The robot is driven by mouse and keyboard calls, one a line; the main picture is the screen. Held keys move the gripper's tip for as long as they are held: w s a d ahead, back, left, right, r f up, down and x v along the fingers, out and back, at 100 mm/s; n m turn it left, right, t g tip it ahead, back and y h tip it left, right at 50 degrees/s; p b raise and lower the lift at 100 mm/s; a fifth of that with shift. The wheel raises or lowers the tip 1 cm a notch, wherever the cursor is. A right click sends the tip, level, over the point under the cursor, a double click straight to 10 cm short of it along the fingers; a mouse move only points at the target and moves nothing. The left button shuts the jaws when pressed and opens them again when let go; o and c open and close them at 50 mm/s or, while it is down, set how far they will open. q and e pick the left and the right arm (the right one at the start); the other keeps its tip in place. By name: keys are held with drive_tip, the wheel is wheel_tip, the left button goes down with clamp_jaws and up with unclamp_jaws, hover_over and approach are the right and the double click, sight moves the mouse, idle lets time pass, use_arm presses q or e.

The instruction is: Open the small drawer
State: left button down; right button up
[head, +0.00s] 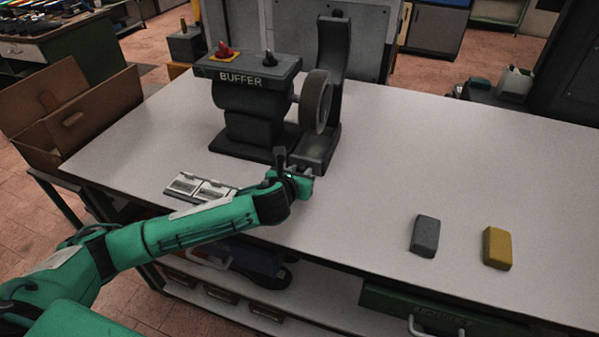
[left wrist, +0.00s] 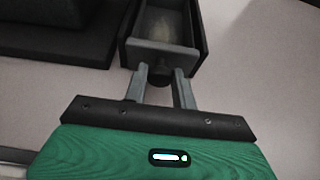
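The small drawer is a grey open-topped tray between dark side walls at the foot of the buffer (head: 255,110). In the left wrist view its grey front (left wrist: 160,52) carries a dark round knob (left wrist: 160,75), and part of the inside shows behind it. My left gripper (head: 308,175) is at the drawer's front, low over the bench. My right gripper is not in view.
The white bench top (head: 380,150) is clear right of the buffer. A grey block (head: 425,236) and a yellow block (head: 497,247) lie at the right. Flat metal plates (head: 200,187) lie left of my gripper. A green drawer (head: 440,312) with a handle is under the bench.

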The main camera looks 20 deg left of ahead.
use_arm(q)
drive_tip(key=s+p, duration=0.6)
drive_tip(key=s, duration=0.6)
drive_tip(key=shift+a, duration=0.15)
drive_tip(key=shift+s, duration=0.35)
drive_tip(key=c, duration=1.1)
unclamp_jaws()
drive_tip(key=shift+c, duration=0.2)
drive_tip(key=b+v, duration=0.1)
drive_tip(key=v, duration=1.2)
drive_tip(key=shift+s+r, duration=0.15)
drive_tip(key=shift+s, duration=0.15)
